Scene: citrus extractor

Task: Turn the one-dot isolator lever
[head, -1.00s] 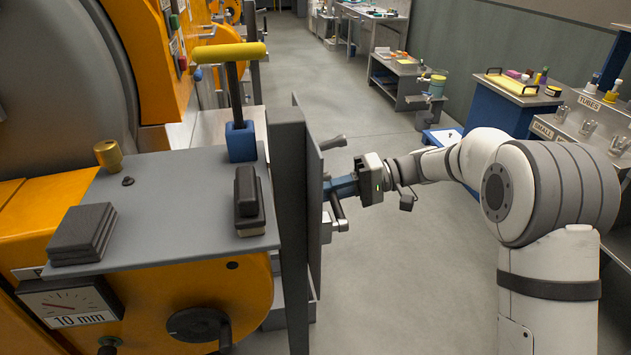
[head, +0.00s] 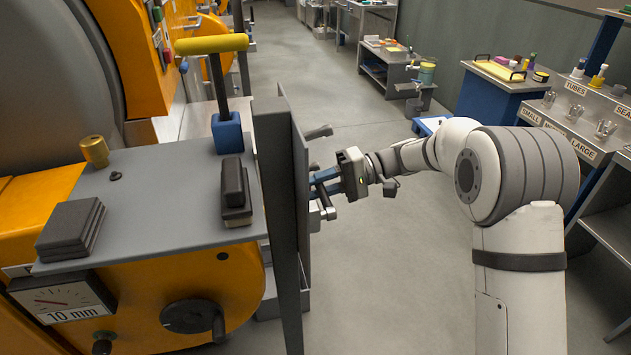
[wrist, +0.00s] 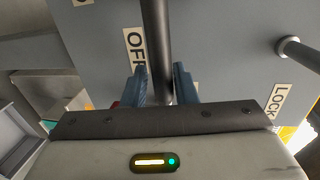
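My gripper (head: 315,184) is at the right face of the upright grey panel (head: 301,215) in the head view. In the wrist view its two blue fingers (wrist: 160,82) stand apart, one on each side of a dark lever bar (wrist: 157,30). A narrow gap shows beside the bar, and I see no firm grip. No dot marks are readable.
A second round bar (wrist: 296,50) stands out from the panel at the right of the wrist view. A grey machine top (head: 150,200) with a yellow T-handle (head: 212,44) lies left of the panel. The floor right of the panel is clear; benches stand farther right.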

